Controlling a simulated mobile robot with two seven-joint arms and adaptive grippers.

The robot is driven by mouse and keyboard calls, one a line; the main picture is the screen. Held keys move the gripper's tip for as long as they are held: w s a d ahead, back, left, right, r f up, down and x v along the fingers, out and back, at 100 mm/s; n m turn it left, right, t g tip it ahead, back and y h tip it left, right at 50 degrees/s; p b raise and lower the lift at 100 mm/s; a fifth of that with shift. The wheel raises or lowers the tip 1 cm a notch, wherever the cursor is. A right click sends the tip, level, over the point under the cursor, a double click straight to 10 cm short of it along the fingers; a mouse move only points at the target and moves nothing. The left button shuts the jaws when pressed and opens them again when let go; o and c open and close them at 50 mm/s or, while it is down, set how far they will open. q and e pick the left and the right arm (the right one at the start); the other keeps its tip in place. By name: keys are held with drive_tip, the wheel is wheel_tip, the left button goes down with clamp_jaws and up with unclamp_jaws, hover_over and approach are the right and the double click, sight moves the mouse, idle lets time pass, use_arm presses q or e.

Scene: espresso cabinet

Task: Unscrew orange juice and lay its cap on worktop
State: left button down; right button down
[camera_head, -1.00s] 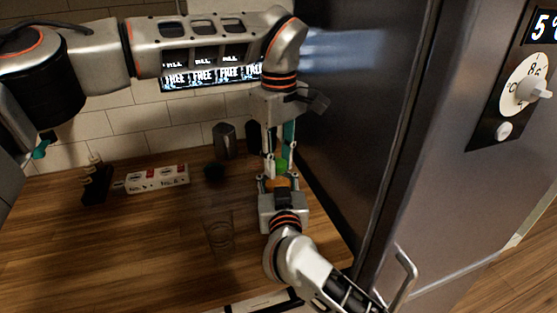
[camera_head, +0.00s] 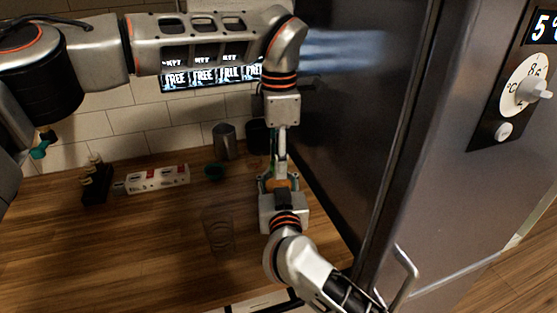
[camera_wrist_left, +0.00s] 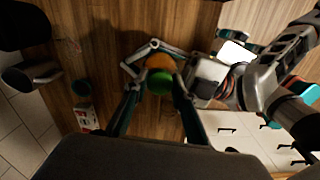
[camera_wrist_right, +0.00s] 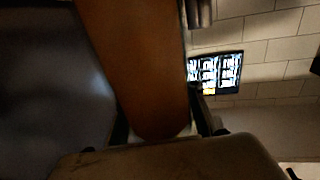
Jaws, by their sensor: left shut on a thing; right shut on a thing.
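The orange juice bottle (camera_head: 283,184) stands upright near the right end of the worktop (camera_head: 120,235). My right gripper (camera_head: 277,181) is shut around its body, which fills the middle of the right wrist view (camera_wrist_right: 140,70). My left gripper (camera_head: 281,167) points straight down above it, its fingers shut on the green cap (camera_wrist_left: 160,84). The left wrist view shows the cap between the fingertips, over the orange body (camera_wrist_left: 160,62). The cap is mostly hidden in the head view, and I cannot tell whether it is still threaded on.
A tall dark fridge (camera_head: 380,120) stands close on the right. A clear glass (camera_head: 218,230) stands left of my right gripper. A small dark green vessel (camera_head: 214,172), a grey cylinder (camera_head: 225,142), a power strip (camera_head: 157,178) and a bottle rack (camera_head: 96,180) stand farther back. The worktop's left front is clear.

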idle(0.8)
use_arm(q)
drive_tip(key=c, duration=1.6)
unclamp_jaws()
drive_tip(key=shift+c, duration=0.2)
drive_tip(key=shift+r, duration=0.1)
wheel_tip(320, 180, up, 4)
drive_tip(key=shift+r, duration=0.15)
drive_tip(key=shift+c, duration=0.6)
drive_tip(key=shift+r+m, duration=1.4)
drive_tip(key=shift+r, duration=0.15)
drive_tip(key=shift+f, duration=3.85)
drive_tip(key=shift+c, duration=0.4)
